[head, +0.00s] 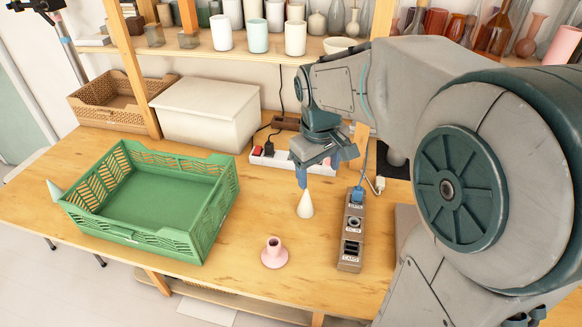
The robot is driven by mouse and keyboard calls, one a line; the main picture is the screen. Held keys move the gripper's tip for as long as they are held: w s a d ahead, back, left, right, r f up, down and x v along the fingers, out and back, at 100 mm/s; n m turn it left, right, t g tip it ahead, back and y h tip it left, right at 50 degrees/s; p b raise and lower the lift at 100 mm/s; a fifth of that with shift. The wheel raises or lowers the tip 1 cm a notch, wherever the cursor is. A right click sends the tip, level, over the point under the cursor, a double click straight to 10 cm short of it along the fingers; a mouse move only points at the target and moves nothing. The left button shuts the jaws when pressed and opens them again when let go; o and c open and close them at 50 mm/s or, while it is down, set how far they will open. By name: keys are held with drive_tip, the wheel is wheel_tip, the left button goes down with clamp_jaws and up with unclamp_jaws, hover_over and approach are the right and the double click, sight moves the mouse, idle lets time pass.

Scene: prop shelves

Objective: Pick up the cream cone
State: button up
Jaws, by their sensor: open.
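The cream cone (305,207) stands upright on the wooden table, point up, right of the green crate. My gripper (311,174) is open and points down just above the cone. One finger comes down close to the cone's tip. I cannot tell whether the tip is between the fingers or a little apart from them.
A pink candle holder (273,256) stands in front of the cone, and a brown power strip (352,230) lies to its right. The green crate (205,240) is empty; a pale pointed thing (55,190) shows at its left corner. A white box (205,112) and a white socket strip (280,162) are behind.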

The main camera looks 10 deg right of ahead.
sight(306, 202)
drive_tip(key=w+f+n+b, duration=0.1)
drive_tip(key=w+f, duration=0.2)
drive_tip(key=w+f+n+g+b, duration=0.1)
drive_tip(key=w+f, duration=0.2)
drive_tip(key=w, duration=0.1)
drive_tip(key=w+f+n+b, duration=0.1)
drive_tip(key=w+f+b, duration=0.1)
drive_tip(key=w+f, duration=0.1)
drive_tip(key=shift+w+y, duration=0.25)
drive_tip(key=shift+y, duration=0.15)
wheel_tip(306, 202, down, 14)
drive_tip(key=shift+d+r, duration=0.1)
drive_tip(key=c, duration=1.1)
